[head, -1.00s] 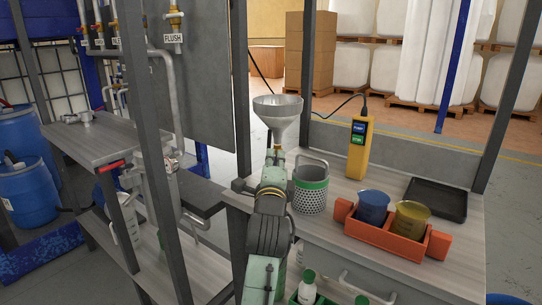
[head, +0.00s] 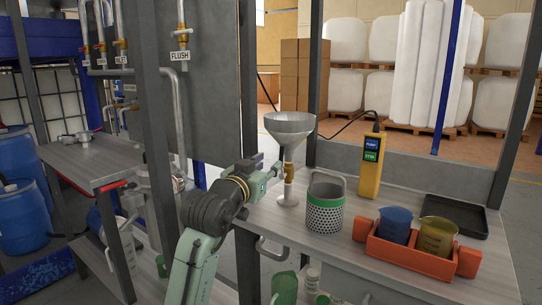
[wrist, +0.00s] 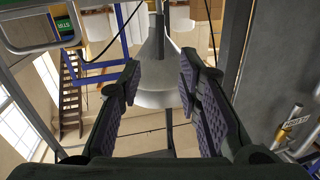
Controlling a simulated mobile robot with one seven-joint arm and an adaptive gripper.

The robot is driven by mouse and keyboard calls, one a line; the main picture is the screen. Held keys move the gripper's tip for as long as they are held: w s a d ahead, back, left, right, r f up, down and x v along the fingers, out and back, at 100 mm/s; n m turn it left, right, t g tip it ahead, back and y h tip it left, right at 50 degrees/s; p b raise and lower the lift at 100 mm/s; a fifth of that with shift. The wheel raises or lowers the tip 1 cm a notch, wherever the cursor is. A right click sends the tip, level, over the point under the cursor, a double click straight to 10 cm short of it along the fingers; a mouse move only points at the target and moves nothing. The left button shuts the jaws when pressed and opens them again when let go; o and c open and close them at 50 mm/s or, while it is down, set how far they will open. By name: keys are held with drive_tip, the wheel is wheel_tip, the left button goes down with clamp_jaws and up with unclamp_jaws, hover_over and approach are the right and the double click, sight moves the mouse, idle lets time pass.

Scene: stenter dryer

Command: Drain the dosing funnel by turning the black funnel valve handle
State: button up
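The dosing funnel (head: 290,126) is a grey metal cone on a stem with a round foot, standing on the bench left of the perforated can. A brass-coloured valve (head: 289,172) sits on its stem. My gripper (head: 277,170) is at valve height, just left of the stem, partly hidden by my own wrist. In the wrist view the fingers (wrist: 160,72) are spread apart, with nothing seen held between them. The funnel (wrist: 158,92) shows beyond and between them, upside down; contact cannot be told.
The perforated can (head: 325,208) stands close right of the funnel. A yellow handheld device (head: 370,165), an orange rack (head: 408,253) with two beakers and a black tray (head: 455,218) are farther right. A dark frame post (head: 247,90) rises left of the funnel.

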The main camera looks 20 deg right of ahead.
sight(281, 154)
drive_tip(key=p+x, duration=0.2)
drive_tip(key=x, duration=0.7)
drive_tip(key=shift+c, duration=0.3)
clamp_jaws()
idle(0.4)
